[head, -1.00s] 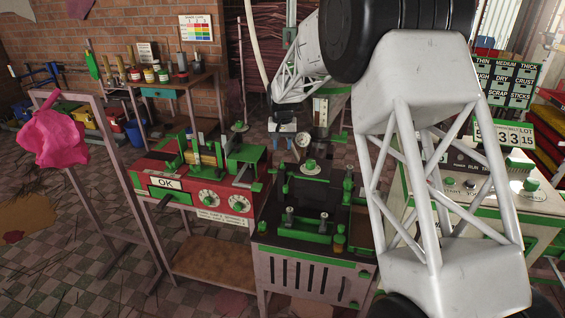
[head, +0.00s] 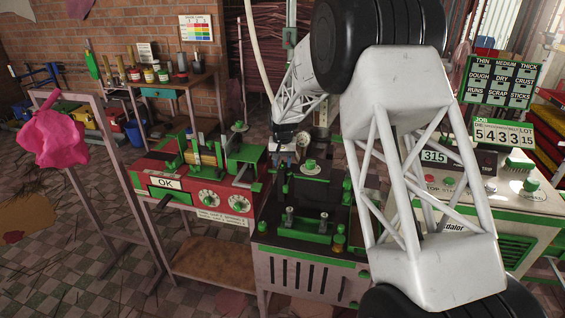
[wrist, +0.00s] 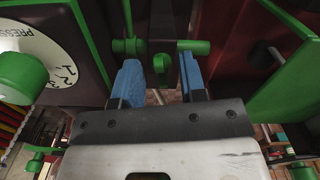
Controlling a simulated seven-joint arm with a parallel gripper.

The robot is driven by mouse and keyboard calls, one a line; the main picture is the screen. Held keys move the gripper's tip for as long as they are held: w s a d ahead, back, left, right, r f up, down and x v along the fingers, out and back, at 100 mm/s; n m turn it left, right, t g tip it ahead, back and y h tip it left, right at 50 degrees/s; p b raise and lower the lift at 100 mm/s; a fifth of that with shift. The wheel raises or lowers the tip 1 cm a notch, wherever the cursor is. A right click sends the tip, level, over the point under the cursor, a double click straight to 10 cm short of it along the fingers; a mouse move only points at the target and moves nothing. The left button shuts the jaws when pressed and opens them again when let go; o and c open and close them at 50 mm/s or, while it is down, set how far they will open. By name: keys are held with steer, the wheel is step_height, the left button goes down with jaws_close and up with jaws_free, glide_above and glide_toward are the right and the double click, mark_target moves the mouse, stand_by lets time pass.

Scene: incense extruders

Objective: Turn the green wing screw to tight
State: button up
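In the wrist view a green upright tab (wrist: 160,69), which looks like the wing screw, stands between the two blue fingers of my gripper (wrist: 160,62). The fingers are open with a gap on either side of the tab, and I see no clear contact. The wing screw is too small or hidden to make out there.
In the wrist view green bars (wrist: 193,47) lie close by the fingertips. A white dial with a green knob (wrist: 22,78) is at left, and a green-edged panel (wrist: 285,85) at right. In the head view a white console (head: 505,200) stands right.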

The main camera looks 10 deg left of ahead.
jaws_close()
steer(key=shift+m, duration=0.5)
steer(key=m, duration=0.3)
steer(key=shift+a+m, duration=0.15)
steer(key=shift+m, duration=0.15)
steer(key=m, duration=0.3)
steer(key=shift+a+m, duration=0.1)
steer(key=shift+m, duration=0.2)
steer(key=m, duration=0.6)
steer(key=shift+w+a, duration=0.1)
steer(key=shift+w, duration=0.05)
steer(key=m, duration=0.6)
steer(key=shift+w, duration=0.15)
steer(key=shift+a, duration=0.1)
